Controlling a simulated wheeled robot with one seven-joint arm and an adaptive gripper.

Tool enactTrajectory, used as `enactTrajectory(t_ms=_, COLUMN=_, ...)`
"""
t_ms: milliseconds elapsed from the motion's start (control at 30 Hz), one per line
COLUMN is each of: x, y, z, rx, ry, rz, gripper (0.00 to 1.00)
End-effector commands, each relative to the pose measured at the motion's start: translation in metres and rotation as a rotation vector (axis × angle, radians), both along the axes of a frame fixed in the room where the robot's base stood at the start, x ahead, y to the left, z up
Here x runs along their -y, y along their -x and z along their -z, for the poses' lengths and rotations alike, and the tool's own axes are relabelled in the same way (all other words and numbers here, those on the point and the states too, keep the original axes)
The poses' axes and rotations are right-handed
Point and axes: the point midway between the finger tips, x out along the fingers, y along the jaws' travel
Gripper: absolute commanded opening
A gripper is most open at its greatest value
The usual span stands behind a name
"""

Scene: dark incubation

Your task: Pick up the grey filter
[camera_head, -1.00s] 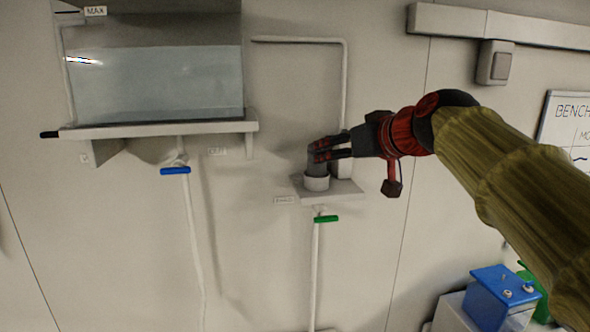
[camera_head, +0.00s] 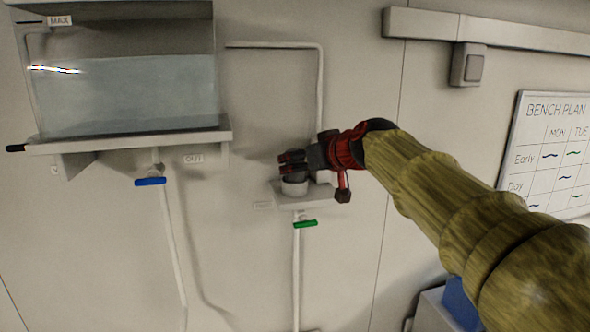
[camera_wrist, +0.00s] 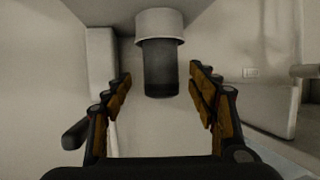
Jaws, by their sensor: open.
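The grey filter (camera_wrist: 160,70) is a dark grey cylinder standing in a white round cup (camera_head: 295,188) on a small wall shelf (camera_head: 322,197). The cup also shows at the top of the wrist view (camera_wrist: 159,24), where the filter appears to hang downward from it. My gripper (camera_head: 290,163) is open at the filter, just above the cup, and its fingers hide much of the filter in the head view. In the wrist view the filter shows between the two fingers, with a visible gap on each side.
A water tank (camera_head: 130,92) sits on a shelf at upper left, with a blue valve handle (camera_head: 150,182) below. A green valve handle (camera_head: 305,224) is under the small shelf. A pipe (camera_head: 321,85) runs close behind the filter. A whiteboard (camera_head: 550,150) hangs at right.

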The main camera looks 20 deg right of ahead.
Motion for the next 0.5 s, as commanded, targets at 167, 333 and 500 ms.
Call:
enactTrajectory(t_ms=167, x=-0.007, y=-0.025, z=0.01, rx=-0.003, ry=0.0, rz=-0.002, gripper=0.58)
enactTrajectory(t_ms=333, x=-0.009, y=-0.035, z=0.014, rx=0.0, ry=0.0, rz=-0.001, gripper=0.58)
enactTrajectory(t_ms=500, x=-0.008, y=-0.035, z=0.015, rx=0.0, ry=0.0, rz=0.0, gripper=0.58)
